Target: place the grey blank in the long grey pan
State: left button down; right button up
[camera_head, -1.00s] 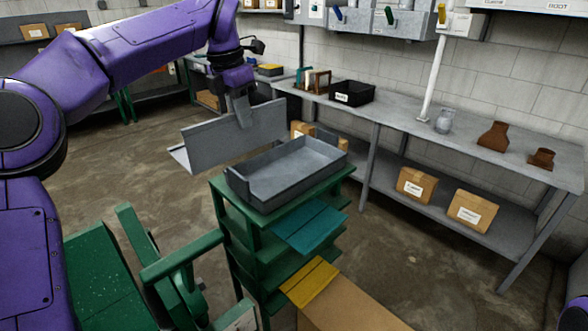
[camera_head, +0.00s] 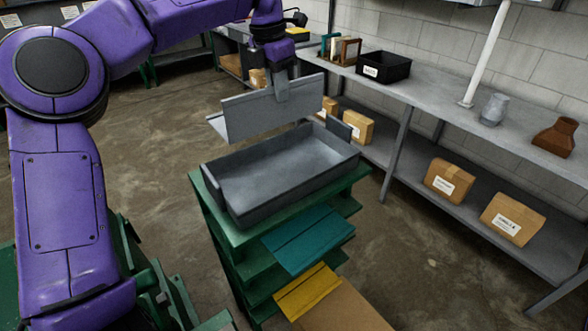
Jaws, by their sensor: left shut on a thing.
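The grey blank (camera_head: 262,113) is a bent sheet with an upright panel and a flange at its lower left. My left gripper (camera_head: 282,92) is shut on its top edge and holds it in the air, behind and above the pan. The long grey pan (camera_head: 283,174) is open and empty and sits on top of a green stepped stand (camera_head: 236,236). The blank looks apart from the pan, though its lower right end is close to the pan's far wall in the picture. My right gripper is not in view.
Teal (camera_head: 307,241) and yellow (camera_head: 306,290) sheets lie on the stand's lower shelves. A long grey bench (camera_head: 440,105) along the wall holds a black bin (camera_head: 384,66) and a grey jar (camera_head: 494,110). Cardboard boxes (camera_head: 449,179) sit on its lower shelf. Bare floor lies between.

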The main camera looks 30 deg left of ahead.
aim_at(279, 125)
pick_arm(q)
jog(key=f+b, duration=0.1)
jog(key=f, duration=0.1)
jog(key=f+b, duration=0.2)
jog(key=f, duration=0.1)
jog(key=f+b, duration=0.1)
jog(key=f, duration=0.2)
jog(key=shift+s, duration=0.3)
jog(key=shift+f+b, duration=0.35)
jog(key=shift+b, duration=0.05)
jog(key=f, duration=0.3)
jog(key=f+p, duration=0.1)
jog(key=f, duration=0.2)
jog(key=f+p, duration=0.1)
jog(key=f, duration=0.3)
jog(key=shift+w, duration=0.3)
jog(key=shift+s+f, duration=0.1)
jog(key=shift+f, duration=0.05)
jog(key=c, duration=1.1)
grip_release()
jog(key=r, duration=0.4)
jog(key=s+r+b, duration=0.1)
jog(key=r, duration=0.7)
jog(key=shift+s+a+r, duration=0.15)
jog(key=shift+s+a, duration=0.1)
jog(key=shift+s, duration=0.1)
